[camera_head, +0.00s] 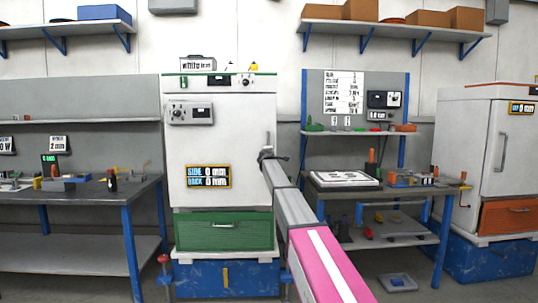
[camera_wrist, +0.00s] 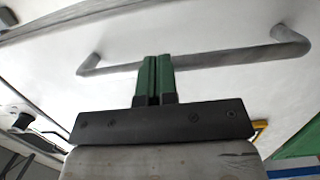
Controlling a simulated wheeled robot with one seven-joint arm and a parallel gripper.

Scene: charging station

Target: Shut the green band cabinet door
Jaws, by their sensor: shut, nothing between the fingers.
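The green band cabinet (camera_head: 250,88) stands upright in the middle of the head view, a white box with a thin green strip along its top. Its white door (camera_head: 225,145) looks flush with the body. The door's grey bar handle (camera_head: 268,139) is near its right edge and runs across the wrist view (camera_wrist: 215,58). My gripper (camera_head: 264,155) is at the handle's lower part. In the wrist view its two green fingers (camera_wrist: 154,62) are shut, empty, and overlap the bar from the camera's side. I cannot tell whether they touch it.
A green drawer (camera_head: 224,232) and blue base (camera_head: 226,278) are under the cabinet. Workbenches stand left (camera_head: 80,195) and right (camera_head: 385,190), with small items on them. Another white cabinet (camera_head: 485,145) with an orange drawer stands at far right. Shelves with boxes hang above.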

